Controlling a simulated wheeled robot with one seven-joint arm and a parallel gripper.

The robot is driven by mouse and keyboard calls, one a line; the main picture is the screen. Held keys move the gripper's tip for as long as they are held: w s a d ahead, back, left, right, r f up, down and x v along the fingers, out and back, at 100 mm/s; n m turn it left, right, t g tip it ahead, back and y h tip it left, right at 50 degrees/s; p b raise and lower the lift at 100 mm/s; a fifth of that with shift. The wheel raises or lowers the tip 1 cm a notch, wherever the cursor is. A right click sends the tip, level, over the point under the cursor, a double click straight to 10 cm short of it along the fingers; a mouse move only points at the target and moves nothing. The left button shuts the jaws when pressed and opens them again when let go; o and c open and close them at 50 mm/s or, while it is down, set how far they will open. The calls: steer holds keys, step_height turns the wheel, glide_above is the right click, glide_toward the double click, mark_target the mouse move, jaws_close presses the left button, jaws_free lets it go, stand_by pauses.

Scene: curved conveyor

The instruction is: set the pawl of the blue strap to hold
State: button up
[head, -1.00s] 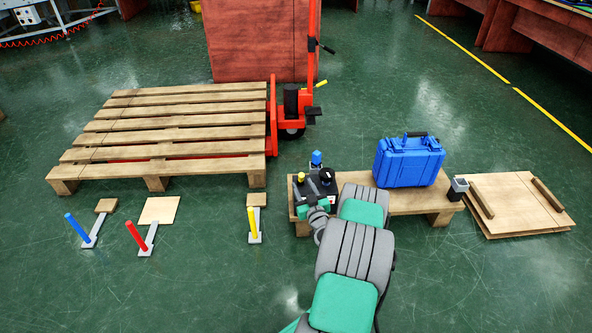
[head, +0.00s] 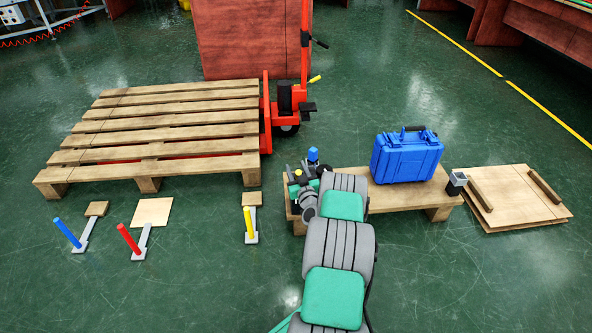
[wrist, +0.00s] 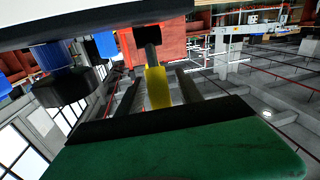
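In the head view my gripper (head: 297,173) is at the left end of the low wooden bench, with its dark fingers pointing away. A small yellow part (head: 298,172) shows between the fingers. In the wrist view a yellow post (wrist: 157,88) with a dark stem and black end stands between two dark fingers, with gaps on both sides; the fingers look open. A small blue part (head: 313,155) stands just beyond and right of the gripper. Blue parts (wrist: 52,56) with a black knob (wrist: 62,88) show at the wrist view's left. No pawl can be made out clearly.
A blue case (head: 406,160) stands on the bench (head: 400,199), with a small dark box (head: 456,184) at its right end. A wooden pallet (head: 160,133) and a red pallet lifter (head: 286,100) are behind left. Blue, red and yellow posts stand on the floor left.

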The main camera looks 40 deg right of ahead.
jaws_close()
stand_by(1.2)
